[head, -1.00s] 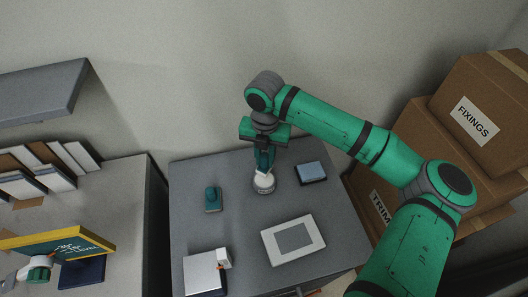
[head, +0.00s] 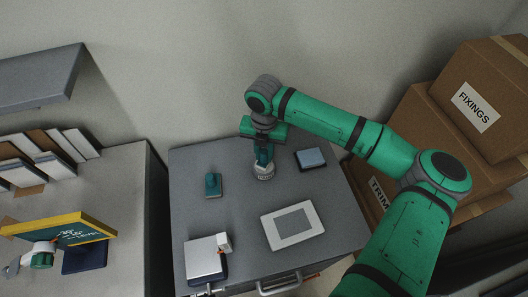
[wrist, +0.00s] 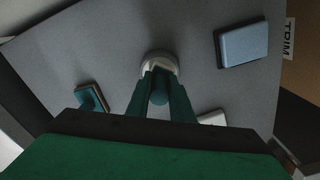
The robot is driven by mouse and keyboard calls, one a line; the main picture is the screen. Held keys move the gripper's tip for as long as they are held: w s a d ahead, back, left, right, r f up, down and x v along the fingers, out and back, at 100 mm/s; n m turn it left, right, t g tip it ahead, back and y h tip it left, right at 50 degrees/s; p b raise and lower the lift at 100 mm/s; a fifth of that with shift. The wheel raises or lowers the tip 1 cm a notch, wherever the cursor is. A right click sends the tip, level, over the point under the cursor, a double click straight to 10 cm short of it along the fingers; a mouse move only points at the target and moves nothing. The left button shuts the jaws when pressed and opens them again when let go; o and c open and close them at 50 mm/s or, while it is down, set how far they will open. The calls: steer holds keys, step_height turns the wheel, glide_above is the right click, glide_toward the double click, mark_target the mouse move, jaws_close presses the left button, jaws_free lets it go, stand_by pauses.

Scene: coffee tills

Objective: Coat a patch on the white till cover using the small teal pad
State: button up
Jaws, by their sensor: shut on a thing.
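My gripper (head: 263,158) is shut on a teal upright piece (wrist: 158,92), seen between its fingers in the wrist view. Its lower end meets a small round white pot (head: 263,173), also seen in the wrist view (wrist: 146,69); whether it is inside the pot is hidden. A separate teal block with a tan base (head: 213,186) lies to the left on the grey table. In the wrist view this block (wrist: 92,97) shows a raised grip. A flat white panel with a grey rectangle (head: 267,232) lies at front right, apart from my gripper; it looks like the till cover.
A light blue block (head: 311,158) lies right of the pot. A white-topped box (head: 205,258) stands at the table's front left. Cartons (head: 475,95) are stacked at right. A second counter (head: 105,185) stands at left. Bare tabletop (head: 235,213) lies between teal block and panel.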

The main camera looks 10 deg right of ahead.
mark_target(265, 150)
steer(key=shift+f, duration=0.65)
stand_by(1.8)
steer(key=shift+r, duration=0.1)
steer(key=shift+w+r, duration=0.1)
steer(key=shift+r, duration=3.4)
